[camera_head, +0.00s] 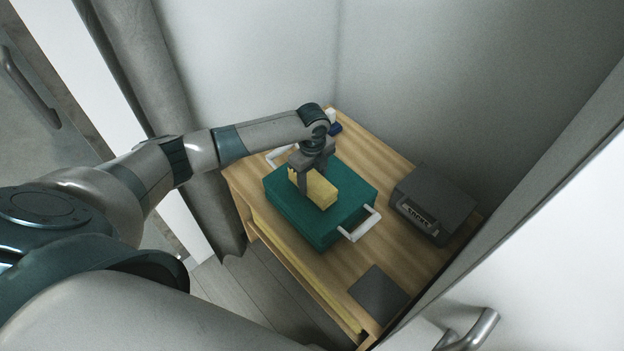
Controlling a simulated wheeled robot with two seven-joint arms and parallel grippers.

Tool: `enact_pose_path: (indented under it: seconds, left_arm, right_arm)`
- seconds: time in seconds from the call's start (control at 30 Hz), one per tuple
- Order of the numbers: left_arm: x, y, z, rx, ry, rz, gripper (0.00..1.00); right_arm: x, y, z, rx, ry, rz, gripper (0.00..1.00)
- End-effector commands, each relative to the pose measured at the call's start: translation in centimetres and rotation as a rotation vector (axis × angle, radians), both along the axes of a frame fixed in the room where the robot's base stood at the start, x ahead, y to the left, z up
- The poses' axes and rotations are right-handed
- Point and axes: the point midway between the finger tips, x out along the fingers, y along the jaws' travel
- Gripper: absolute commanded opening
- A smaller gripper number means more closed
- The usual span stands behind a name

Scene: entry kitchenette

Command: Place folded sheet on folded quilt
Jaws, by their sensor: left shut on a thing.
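The folded sheet is a pale yellow block (321,191). It is over the middle of the folded quilt, a thick teal block (303,223) on the wooden table. My left gripper (312,176) points down from above and is shut on the sheet. The sheet's underside looks at or just above the quilt's top; I cannot tell whether they touch. The gripper hides part of the sheet and the quilt's far part. My right gripper is not in view.
White handles (366,224) stick out at two ends of the quilt. A dark grey labelled box (432,203) and a flat grey square (378,292) lie on the wooden table (352,262). Small white and blue items (334,127) stand at the back corner. Walls close in behind and right.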

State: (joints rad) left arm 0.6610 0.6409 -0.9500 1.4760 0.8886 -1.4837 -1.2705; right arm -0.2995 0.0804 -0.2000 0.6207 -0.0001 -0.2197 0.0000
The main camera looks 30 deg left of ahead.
Motion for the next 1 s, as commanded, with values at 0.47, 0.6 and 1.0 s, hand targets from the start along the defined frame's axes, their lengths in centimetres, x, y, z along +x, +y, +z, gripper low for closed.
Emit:
enact_pose_path:
  seconds: [0.47,0.6,1.0]
  left_arm:
    - [0.00,0.03,-0.78,0.001,0.000,0.000,0.19]
    - [-0.03,0.03,-0.73,0.001,0.000,0.000,0.65]
    - [0.03,0.01,-0.19,0.001,-0.001,-0.001,0.65]
  right_arm:
    - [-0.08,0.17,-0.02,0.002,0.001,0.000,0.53]
    - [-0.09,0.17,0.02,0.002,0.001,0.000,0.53]
    - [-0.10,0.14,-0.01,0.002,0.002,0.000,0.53]
